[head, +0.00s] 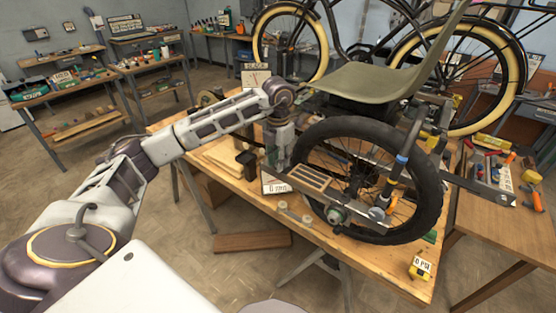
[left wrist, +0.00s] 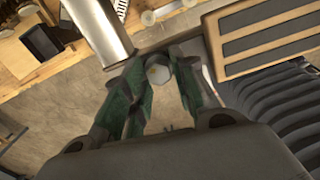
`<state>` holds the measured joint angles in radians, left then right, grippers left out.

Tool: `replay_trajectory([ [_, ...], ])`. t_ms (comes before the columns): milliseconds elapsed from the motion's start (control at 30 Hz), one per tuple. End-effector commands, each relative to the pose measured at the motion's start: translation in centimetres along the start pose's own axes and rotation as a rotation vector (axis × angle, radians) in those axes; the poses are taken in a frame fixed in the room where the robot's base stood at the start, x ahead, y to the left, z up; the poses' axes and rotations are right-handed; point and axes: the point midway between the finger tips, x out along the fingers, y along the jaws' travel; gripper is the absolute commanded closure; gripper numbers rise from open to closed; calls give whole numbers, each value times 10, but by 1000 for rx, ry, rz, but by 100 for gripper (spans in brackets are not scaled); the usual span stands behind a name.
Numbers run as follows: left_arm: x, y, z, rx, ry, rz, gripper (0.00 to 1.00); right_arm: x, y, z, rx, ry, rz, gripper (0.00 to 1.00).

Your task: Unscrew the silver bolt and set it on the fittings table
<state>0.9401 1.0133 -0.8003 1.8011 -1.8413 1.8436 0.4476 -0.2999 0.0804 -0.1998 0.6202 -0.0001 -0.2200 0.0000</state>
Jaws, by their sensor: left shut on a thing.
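My left gripper (head: 273,160) points down at the left side of the trike frame, beside the large black wheel (head: 425,190). In the left wrist view its green fingers (left wrist: 160,64) are shut on the silver bolt (left wrist: 158,72), whose round end shows between the fingertips by a grey frame bar. I cannot tell whether the bolt is still in its thread. In the head view the bolt is hidden by the gripper. My right gripper is not in view. I cannot tell which table is the fittings table.
The trike stands on a wooden table (head: 400,275) with an olive seat (head: 385,78) above the wheel. A slatted pedal (head: 308,177) is close to my left gripper. A second table (head: 500,225) with tools stands at the right. Shelves (head: 72,122) stand at the back left.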

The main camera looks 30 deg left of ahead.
Motion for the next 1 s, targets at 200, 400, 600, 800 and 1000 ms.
replay_trajectory([
  [200, 0, -1, 0, -124, -1, 0, 98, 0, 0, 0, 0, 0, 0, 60],
  [400, -1, -1, 0, -204, -1, 0, 98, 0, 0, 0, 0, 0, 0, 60],
  [600, -1, -1, 0, -211, -1, 0, 98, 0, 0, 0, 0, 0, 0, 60],
  [800, -1, -1, 0, -210, -1, 0, 61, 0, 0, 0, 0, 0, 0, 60],
  [1000, 0, -1, 0, -209, 0, 0, 61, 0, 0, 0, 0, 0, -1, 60],
])
